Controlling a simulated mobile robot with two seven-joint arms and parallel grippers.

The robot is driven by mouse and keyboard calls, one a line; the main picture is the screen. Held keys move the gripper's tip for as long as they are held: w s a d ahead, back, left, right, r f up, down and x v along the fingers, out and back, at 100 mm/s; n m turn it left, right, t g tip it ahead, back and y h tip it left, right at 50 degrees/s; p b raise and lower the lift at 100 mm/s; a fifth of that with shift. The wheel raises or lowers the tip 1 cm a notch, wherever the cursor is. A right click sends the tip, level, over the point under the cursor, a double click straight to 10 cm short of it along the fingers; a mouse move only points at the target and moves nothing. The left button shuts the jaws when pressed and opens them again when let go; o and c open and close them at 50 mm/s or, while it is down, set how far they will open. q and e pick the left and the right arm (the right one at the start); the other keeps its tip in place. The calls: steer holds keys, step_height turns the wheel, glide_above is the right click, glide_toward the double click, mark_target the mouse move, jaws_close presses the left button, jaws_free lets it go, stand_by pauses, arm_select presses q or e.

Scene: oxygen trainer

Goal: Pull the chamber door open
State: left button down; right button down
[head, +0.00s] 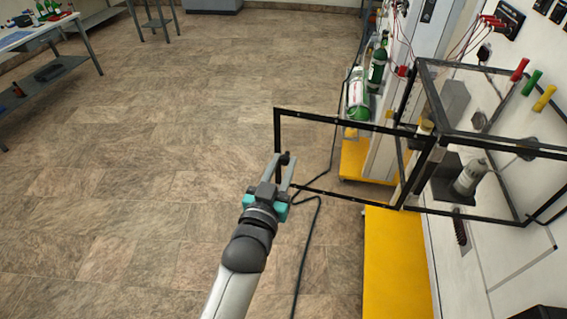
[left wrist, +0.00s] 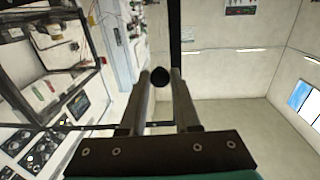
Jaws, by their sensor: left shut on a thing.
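The chamber (head: 493,143) is a clear box with a black frame at the right of the head view. Its black-framed clear door (head: 345,123) stands swung out to the left, over the floor. My left gripper (head: 281,168) is at the door's outer edge, shut on the door's dark round knob (head: 285,158). In the left wrist view the knob (left wrist: 160,77) sits between the two fingers, near their tips, with the black door frame (left wrist: 175,35) beyond it. My right gripper is not in view.
A yellow base (head: 393,262) lies below the chamber. A green and white cylinder (head: 358,95) stands behind the door. A dark cable (head: 305,235) runs over the floor. The tiled floor (head: 130,170) at left is clear up to a table (head: 50,75).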

arm_select(q)
steer(key=shift+r, duration=0.1)
steer(key=c, duration=0.6)
jaws_free()
steer(key=shift+c, duration=0.2)
steer(key=b+v, duration=0.2)
steer(key=v, duration=1.3)
steer(key=shift+s, duration=0.15)
steer(key=s+a+f+g+b, duration=0.1)
steer(key=s+f+g+b, duration=0.25)
steer(key=f, duration=1.15)
steer(key=s+f+g+y+b, duration=0.15)
steer(key=f+b, duration=0.35)
steer(key=f, duration=0.9)
steer(key=s+a+f+g+b, duration=0.1)
steer(key=s+f+g+b, duration=0.25)
steer(key=f, duration=1.15)
steer(key=s+a+f+g+y+b, duration=0.1)
steer(key=s+a+f+g+b, duration=0.3)
steer(key=s+f, duration=0.6)
steer(key=s+a+f+g+y+b, duration=0.1)
steer(key=s+a+f+g+b, duration=0.3)
steer(key=s+f, duration=0.6)
step_height(320, 180, down, 6)
steer(key=shift+s+a+f+b, duration=0.1)
steer(key=shift+s+a+b, duration=0.1)
steer(key=shift+a+b, duration=0.8)
